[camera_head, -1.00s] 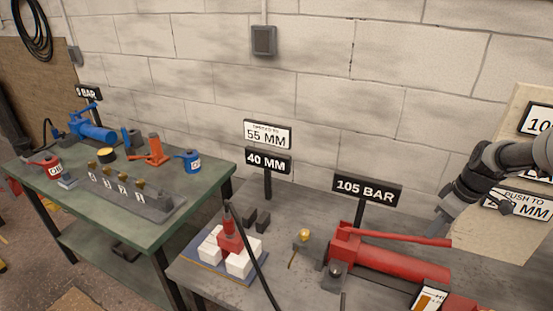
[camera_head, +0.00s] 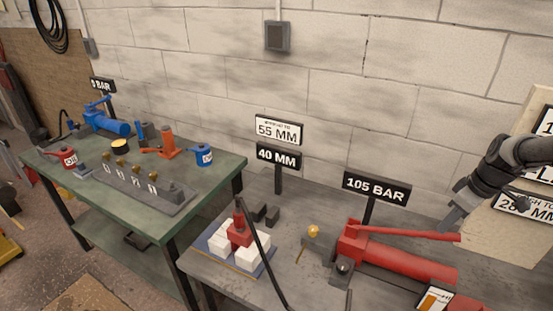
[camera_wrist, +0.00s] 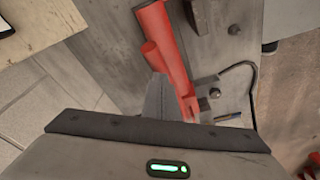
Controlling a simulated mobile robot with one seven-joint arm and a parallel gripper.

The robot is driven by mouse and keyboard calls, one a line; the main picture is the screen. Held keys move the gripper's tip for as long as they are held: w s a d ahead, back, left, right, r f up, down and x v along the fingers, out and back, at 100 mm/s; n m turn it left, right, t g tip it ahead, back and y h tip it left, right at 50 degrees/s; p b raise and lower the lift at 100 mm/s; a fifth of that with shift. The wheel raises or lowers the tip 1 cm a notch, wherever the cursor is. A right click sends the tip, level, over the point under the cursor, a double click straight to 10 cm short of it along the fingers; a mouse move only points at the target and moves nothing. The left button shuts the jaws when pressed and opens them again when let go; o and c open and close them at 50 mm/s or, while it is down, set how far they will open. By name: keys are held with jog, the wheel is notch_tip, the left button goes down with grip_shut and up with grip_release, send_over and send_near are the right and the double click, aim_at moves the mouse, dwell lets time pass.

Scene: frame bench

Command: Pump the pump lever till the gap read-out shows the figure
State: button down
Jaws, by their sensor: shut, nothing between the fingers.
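The red pump (camera_head: 400,268) lies on the grey bench at the right. Its red lever (camera_head: 415,235) lies low, nearly level above the body. The gap read-out (camera_head: 279,157) shows 40 MM, and the white plate (camera_head: 278,131) above it shows 55 MM. A red spreader tool (camera_head: 239,236) stands among white blocks (camera_head: 248,255). My gripper (camera_head: 451,218) is shut and empty, just above and behind the lever's free end; I cannot tell if they touch. In the wrist view, the grey finger (camera_wrist: 157,100) is beside red pump parts (camera_wrist: 168,60).
A 105 BAR sign (camera_head: 377,188) stands behind the pump. A brass-knobbed valve (camera_head: 313,232) and a black hose (camera_head: 262,255) lie left of it. A green bench (camera_head: 225,172) at the left holds a blue pump (camera_head: 107,122) and a row of brass knobs (camera_head: 135,172).

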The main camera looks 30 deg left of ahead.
jog(key=shift+f, duration=0.1)
dwell(1.6)
dwell(0.9)
jog(key=b+x, duration=0.1)
jog(key=x, duration=0.1)
jog(key=b+x, duration=0.2)
jog(key=x, duration=0.1)
jog(key=d+b+x, duration=0.1)
jog(key=x, duration=0.1)
jog(key=shift+s+f, duration=0.3)
jog(key=shift+s, duration=0.05)
jog(key=p+v, duration=0.1)
jog(key=v, duration=0.1)
jog(key=p+v, duration=0.2)
jog(key=v, duration=0.1)
jog(key=a+p+v, duration=0.1)
jog(key=v, duration=0.1)
jog(key=shift+w+r, duration=0.35)
jog(key=shift+r, duration=0.1)
jog(key=shift+f, duration=0.1)
